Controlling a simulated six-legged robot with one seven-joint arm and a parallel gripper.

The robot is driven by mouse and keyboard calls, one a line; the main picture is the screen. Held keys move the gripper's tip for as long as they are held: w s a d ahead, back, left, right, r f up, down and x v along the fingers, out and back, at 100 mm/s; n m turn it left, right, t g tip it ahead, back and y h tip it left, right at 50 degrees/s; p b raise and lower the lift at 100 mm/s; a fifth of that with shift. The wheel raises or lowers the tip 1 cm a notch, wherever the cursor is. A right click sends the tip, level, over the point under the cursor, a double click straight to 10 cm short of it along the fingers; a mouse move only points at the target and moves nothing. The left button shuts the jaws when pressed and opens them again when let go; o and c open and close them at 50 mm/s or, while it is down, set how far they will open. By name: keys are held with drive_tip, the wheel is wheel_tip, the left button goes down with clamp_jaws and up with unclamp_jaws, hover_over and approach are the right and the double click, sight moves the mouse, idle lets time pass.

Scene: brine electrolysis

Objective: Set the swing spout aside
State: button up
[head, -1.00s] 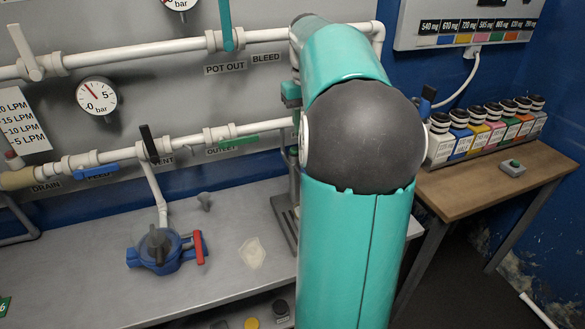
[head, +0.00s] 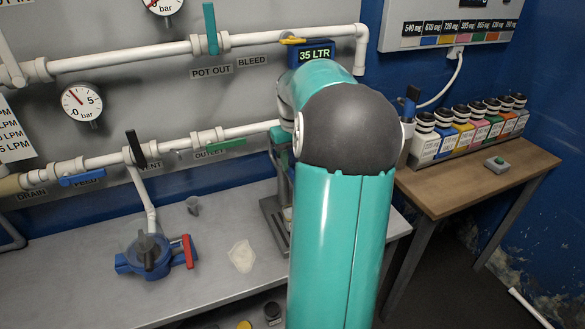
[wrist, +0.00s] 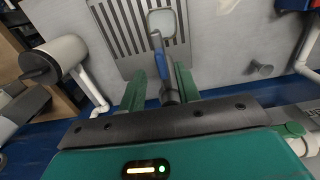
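In the wrist view, a slim blue and grey piece (wrist: 163,65), which looks like the swing spout, reaches out over a slotted metal grate (wrist: 113,45). Its far end is at a pale, square-looking piece (wrist: 162,22). My gripper (wrist: 158,85) has its two green fingers apart, one on each side of the blue part. A gap shows at the left finger; the right finger is close to the piece, and contact is unclear. In the head view my arm hides the gripper and the spout; part of the grate (head: 273,222) shows beside the arm.
A blue clamp-like device (head: 150,255) with a red handle and a pale patch (head: 241,256) lie on the grey bench. Several bottles (head: 462,130) stand on the wooden table (head: 470,185).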

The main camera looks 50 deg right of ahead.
drive_tip(key=shift+w+f, duration=0.1)
drive_tip(key=shift+f, duration=1.25)
clamp_jaws()
